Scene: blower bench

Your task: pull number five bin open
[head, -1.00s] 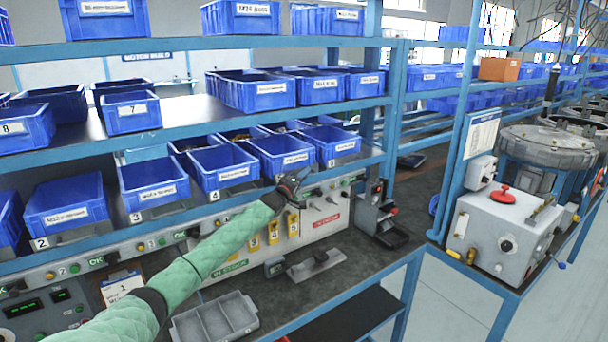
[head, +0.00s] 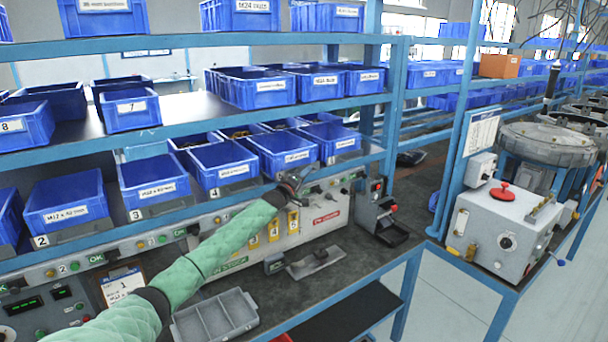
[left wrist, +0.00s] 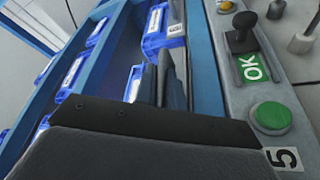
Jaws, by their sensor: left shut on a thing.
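The number five bin (head: 281,152) is a blue open-topped bin with a white label on its front, on the lower shelf. It stands right of the bin tagged 4 (head: 223,164). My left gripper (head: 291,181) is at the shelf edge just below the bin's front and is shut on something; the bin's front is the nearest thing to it. The gripper covers the place of the bin's number tag. In the left wrist view its dark fingers (left wrist: 172,77) reach in among blue bins, and the exact contact is unclear. My right gripper is not in view.
Bins tagged 3 (head: 153,183) and 2 (head: 66,208) stand to the left, another blue bin (head: 331,139) close on the right. Below runs a control panel with buttons, including a green one (left wrist: 271,117) beside a "5". A grey tray (head: 214,317) lies on the bench.

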